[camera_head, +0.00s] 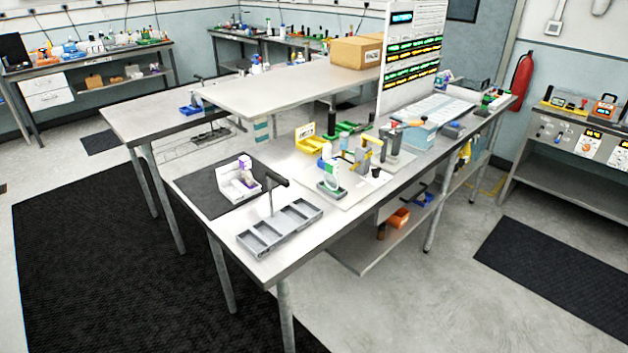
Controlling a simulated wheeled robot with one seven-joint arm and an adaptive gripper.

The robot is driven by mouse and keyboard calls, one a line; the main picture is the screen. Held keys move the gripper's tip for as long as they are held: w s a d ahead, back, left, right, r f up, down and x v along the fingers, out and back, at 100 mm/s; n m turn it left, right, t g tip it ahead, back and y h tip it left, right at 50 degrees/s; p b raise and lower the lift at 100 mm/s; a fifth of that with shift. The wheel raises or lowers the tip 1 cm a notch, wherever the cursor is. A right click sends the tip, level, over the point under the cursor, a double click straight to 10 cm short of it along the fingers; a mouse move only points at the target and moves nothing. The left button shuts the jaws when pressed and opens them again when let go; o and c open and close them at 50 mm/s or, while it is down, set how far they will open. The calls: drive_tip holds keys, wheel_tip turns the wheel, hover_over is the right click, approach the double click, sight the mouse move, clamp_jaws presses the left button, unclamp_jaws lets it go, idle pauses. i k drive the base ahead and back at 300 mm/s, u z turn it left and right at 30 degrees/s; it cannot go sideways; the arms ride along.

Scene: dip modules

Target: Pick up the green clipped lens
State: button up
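A small upright piece with a pale round face and green at its edge (332,171) stands in a grey-green base on the main bench, right of centre. It looks like the green clipped lens, but it is too small to be sure. White and blue parts show right at its top. My gripper is not in view.
A grey compartment tray (280,227) lies at the bench's front edge. A dark T-shaped post (271,188) stands behind it. A white holder with a purple-topped piece (240,182) sits on a black mat (205,188). A yellow bin (310,140) and a yellow-grey device (361,156) stand close behind the lens.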

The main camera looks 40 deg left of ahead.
sight(332, 182)
drive_tip(key=u, duration=1.5)
